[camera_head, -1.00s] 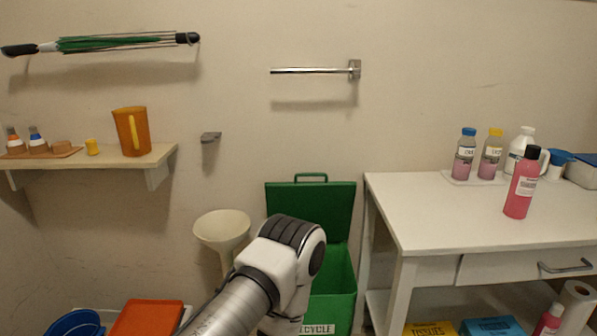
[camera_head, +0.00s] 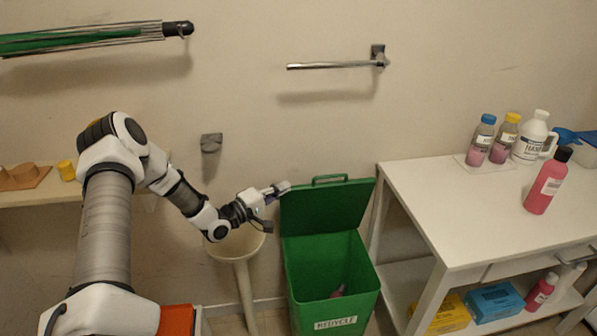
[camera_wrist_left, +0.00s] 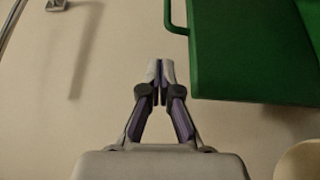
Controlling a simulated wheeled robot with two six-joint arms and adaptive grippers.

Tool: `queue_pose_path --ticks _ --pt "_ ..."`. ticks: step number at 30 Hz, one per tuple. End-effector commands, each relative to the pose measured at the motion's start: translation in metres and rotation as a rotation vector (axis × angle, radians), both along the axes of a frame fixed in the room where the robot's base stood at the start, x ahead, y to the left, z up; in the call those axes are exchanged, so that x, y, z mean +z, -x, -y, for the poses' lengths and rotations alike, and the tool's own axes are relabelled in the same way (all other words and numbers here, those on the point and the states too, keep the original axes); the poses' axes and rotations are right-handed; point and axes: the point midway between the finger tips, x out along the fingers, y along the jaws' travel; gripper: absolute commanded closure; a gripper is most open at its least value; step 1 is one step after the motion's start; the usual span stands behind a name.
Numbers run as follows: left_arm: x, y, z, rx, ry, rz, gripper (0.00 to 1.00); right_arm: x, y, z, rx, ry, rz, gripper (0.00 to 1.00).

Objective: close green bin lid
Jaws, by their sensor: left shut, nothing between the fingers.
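The green bin (camera_head: 335,278) stands on the floor with its lid (camera_head: 325,208) raised and leaning back towards the wall. A handle loop (camera_head: 330,179) sits on the lid's top edge. Inside the bin lies a small pinkish item (camera_head: 338,291). My left gripper (camera_head: 284,187) is shut and empty, at the upper left corner of the lid. In the left wrist view the shut fingertips (camera_wrist_left: 160,72) point at the wall, with the green lid (camera_wrist_left: 255,50) to their right and a gap between. My right gripper is not in view.
A cream pedestal basin (camera_head: 238,243) stands left of the bin, under my left arm. A white table (camera_head: 470,215) with bottles is on the right, close to the bin. A wooden shelf (camera_head: 40,193) is on the left wall.

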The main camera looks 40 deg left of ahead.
Motion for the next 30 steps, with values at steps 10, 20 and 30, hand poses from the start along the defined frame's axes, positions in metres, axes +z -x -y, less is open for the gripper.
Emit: queue_pose_path --ticks 10,20,30 --pt "-0.003 -0.063 0.013 -0.005 -0.006 -0.002 1.00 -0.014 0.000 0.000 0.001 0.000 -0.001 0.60" --pt "-0.001 -0.092 0.018 -0.002 -0.001 -0.004 1.00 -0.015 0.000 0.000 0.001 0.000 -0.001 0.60" --pt "-0.001 -0.092 0.018 -0.002 0.000 -0.004 1.00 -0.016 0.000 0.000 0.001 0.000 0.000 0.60"
